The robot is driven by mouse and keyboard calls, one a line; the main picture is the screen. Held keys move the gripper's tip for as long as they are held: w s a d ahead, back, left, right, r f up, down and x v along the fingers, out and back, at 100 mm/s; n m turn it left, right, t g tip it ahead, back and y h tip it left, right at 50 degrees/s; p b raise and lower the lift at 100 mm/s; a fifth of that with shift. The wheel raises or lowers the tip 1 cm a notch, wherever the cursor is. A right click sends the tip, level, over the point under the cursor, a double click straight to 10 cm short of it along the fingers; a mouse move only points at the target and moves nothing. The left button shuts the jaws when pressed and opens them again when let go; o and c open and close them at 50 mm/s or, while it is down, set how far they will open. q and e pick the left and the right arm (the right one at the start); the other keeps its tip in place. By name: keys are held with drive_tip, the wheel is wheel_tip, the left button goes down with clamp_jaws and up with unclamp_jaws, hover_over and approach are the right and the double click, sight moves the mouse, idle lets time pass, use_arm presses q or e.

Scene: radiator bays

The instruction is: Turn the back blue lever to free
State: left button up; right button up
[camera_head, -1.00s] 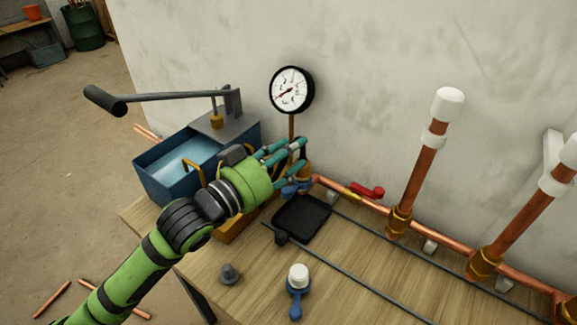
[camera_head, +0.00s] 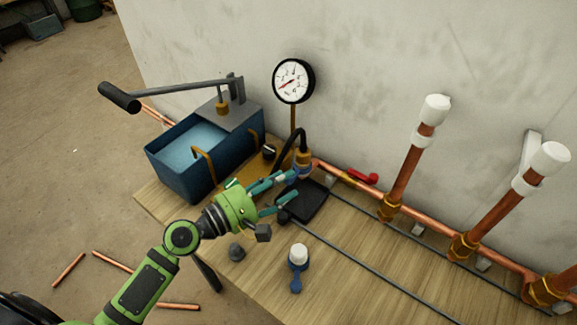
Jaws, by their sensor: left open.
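The back blue lever (camera_head: 302,171) is a small blue handle below the brass fitting under the pressure gauge (camera_head: 294,81). It is partly hidden by my upper finger, so its exact angle is hard to tell. My left gripper (camera_head: 292,190) is open, its teal fingers pointing right over the edge of the black tray (camera_head: 316,205). The upper fingertip is close beside the lever; I cannot tell whether they touch. My right gripper is not in view.
A blue water tank (camera_head: 185,175) with a long pump handle (camera_head: 175,91) stands left. A copper pipe (camera_head: 400,220) with a red lever (camera_head: 363,177) and white-capped risers runs along the wall.

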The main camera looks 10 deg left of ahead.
sight(285, 182)
use_arm(q)
drive_tip(key=a+f+n, duration=0.1)
drive_tip(key=n, duration=0.2)
drive_tip(key=s+a+f+n+t+y, duration=0.1)
drive_tip(key=n, duration=0.2)
drive_tip(key=a+f+n, duration=0.1)
drive_tip(key=n, duration=0.2)
drive_tip(key=shift+s+t, duration=0.15)
drive_tip(key=shift+t, duration=0.15)
drive_tip(key=shift+a+f+n, duration=0.1)
drive_tip(key=shift+f+n, duration=0.1)
drive_tip(key=shift+n, duration=0.3)
drive_tip(key=p+x, duration=0.2)
drive_tip(key=x, duration=0.5)
drive_tip(key=shift+f, duration=0.1)
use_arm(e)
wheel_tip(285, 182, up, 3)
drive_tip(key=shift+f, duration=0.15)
